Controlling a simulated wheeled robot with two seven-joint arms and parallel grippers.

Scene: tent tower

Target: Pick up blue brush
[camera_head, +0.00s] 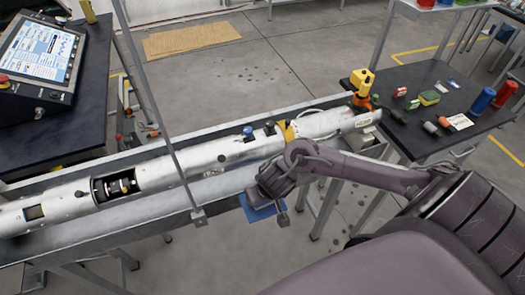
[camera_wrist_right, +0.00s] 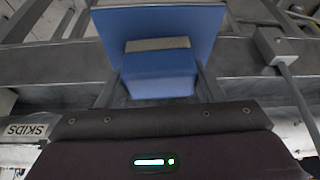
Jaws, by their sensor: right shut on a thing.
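The blue brush shows in the head view (camera_head: 258,213) as a flat blue piece under my right gripper (camera_head: 272,195), in front of the long metal tube. In the right wrist view the brush (camera_wrist_right: 160,76) has a blue block with a grey-brown strip and a wide blue plate beyond it. My right gripper (camera_wrist_right: 160,88) is shut on the block, with a finger at each side. The wrist hides part of the brush in the head view. My left gripper is in neither view.
The long silver tube (camera_head: 210,158) lies in a metal trough across the middle. A thin upright post (camera_head: 150,95) stands before it. A dark table (camera_head: 440,85) at right holds a yellow tool, blocks and cups. A console (camera_head: 45,50) stands at left.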

